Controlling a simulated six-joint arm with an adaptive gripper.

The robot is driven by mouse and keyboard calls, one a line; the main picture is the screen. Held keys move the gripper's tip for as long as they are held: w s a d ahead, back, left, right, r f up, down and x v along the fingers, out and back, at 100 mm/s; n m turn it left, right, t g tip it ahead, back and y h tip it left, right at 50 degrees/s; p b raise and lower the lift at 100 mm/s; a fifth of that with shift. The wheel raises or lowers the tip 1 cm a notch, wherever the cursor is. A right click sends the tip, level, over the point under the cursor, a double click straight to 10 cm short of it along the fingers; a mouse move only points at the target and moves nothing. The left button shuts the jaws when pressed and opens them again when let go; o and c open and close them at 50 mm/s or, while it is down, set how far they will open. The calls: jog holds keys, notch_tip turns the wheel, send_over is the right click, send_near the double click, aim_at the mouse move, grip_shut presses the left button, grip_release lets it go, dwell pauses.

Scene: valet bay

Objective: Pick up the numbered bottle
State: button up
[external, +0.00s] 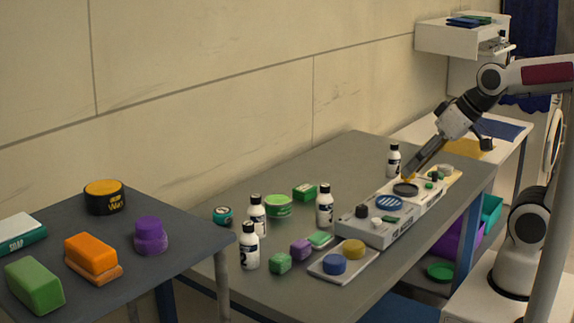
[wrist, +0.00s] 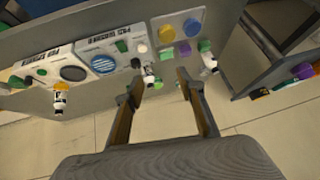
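Several white bottles with black caps and dark labels stand on the grey table. One (external: 394,160) is near the far end, one (external: 324,205) is mid-table, and two (external: 257,215) (external: 249,247) stand close together at the near left. Label numbers are too small to read. In the wrist view my gripper (wrist: 156,82) is open and empty, fingers spread. One bottle (wrist: 149,76) shows beyond and between the fingertips, another (wrist: 60,98) left of them, and a bottle (wrist: 208,62) to the right.
A white tray (external: 318,272) holds blue and yellow round pads. A green tub (external: 279,206), green box (external: 305,192) and small coloured blocks (external: 301,249) crowd around the bottles. A second table (external: 190,247) stands at left with sponges, separated by a gap. The wall runs behind.

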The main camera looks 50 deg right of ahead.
jog(key=w+a+r+m+t, duration=0.15)
jog(key=w+a, duration=0.25)
jog(key=w, duration=0.7)
jog(key=w+a+m+t, duration=0.3)
jog(key=w+a, duration=0.2)
jog(key=w, duration=0.5)
jog(key=m+g+h, duration=0.2)
jog(key=m+h, duration=0.3)
jog(key=h, duration=0.6)
send_near(327, 187)
jog(key=x, duration=0.4)
jog(key=shift+x, duration=1.3)
jog(key=shift+f, duration=0.1)
